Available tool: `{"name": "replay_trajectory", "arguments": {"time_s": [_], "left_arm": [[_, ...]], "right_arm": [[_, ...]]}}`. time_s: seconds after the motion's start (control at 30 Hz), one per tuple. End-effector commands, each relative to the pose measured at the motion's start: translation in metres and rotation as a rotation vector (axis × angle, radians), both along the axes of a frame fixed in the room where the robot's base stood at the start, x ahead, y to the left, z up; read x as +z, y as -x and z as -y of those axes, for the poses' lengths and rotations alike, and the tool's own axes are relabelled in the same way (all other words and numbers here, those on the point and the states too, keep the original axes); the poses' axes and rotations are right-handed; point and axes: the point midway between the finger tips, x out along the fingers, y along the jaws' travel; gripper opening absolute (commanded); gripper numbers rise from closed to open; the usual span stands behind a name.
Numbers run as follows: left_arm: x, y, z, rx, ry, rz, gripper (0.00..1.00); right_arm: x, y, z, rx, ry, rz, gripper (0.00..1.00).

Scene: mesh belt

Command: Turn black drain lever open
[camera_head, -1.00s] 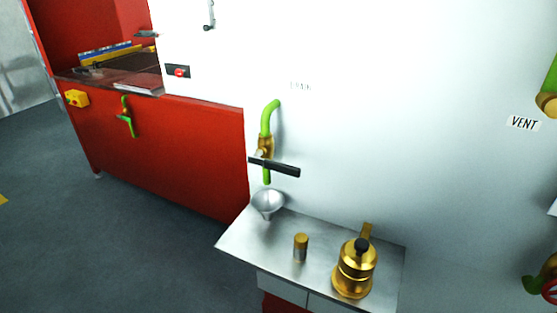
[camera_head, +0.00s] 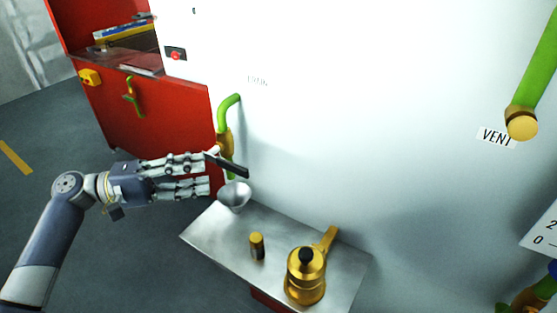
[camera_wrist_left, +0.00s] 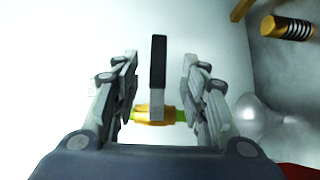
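The black drain lever (camera_head: 232,167) sits on a brass valve (camera_head: 224,143) in a green pipe (camera_head: 228,110) on the white wall. In the head view it points right and slightly down, across the pipe. My left gripper (camera_head: 208,174) reaches in from the left, with its fingertips at the lever's left end. In the left wrist view the lever (camera_wrist_left: 158,75) stands between the two spread fingers, with a visible gap on each side. The left gripper (camera_wrist_left: 158,85) is open. My right gripper is not in view.
A metal shelf (camera_head: 215,238) below the valve holds a funnel (camera_head: 234,196), a small brass cylinder (camera_head: 257,246) and a brass pot (camera_head: 305,275). A red cabinet (camera_head: 170,118) stands behind at left. A vent pipe (camera_head: 538,80) is at upper right.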

Motion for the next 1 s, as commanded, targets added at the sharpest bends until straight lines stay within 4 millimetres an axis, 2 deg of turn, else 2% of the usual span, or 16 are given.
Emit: {"name": "replay_trajectory", "arguments": {"time_s": [0.07,0.13,0.17,0.33,0.4,0.47,0.6,0.77,0.87,1.0], "left_arm": [[0.003,0.000,0.002,-0.003,0.001,0.000,0.40],[0.004,-0.001,0.009,-0.004,0.002,-0.001,0.40],[0.004,-0.001,0.013,-0.004,0.002,-0.001,0.40],[0.005,-0.007,0.045,-0.004,0.003,0.000,0.40],[0.004,-0.009,0.059,-0.003,0.003,0.000,0.40],[0.004,-0.011,0.070,-0.003,0.003,-0.001,0.40],[0.002,-0.014,0.090,-0.001,0.002,0.000,0.40],[0.000,-0.016,0.102,0.000,0.001,0.000,0.40],[-0.001,-0.017,0.105,0.001,0.001,0.000,0.40],[-0.001,-0.017,0.105,0.001,0.001,0.000,0.40]], "right_arm": [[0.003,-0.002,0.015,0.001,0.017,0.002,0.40],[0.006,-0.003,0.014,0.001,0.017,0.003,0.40],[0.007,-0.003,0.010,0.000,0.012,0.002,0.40],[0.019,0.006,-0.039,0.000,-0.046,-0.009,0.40],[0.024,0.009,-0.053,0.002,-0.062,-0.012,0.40],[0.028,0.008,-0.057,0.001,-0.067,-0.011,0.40],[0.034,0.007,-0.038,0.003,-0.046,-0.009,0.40],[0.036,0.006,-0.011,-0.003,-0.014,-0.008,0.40],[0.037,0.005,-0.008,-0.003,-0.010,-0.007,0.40],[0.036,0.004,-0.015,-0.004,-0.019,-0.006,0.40]]}}
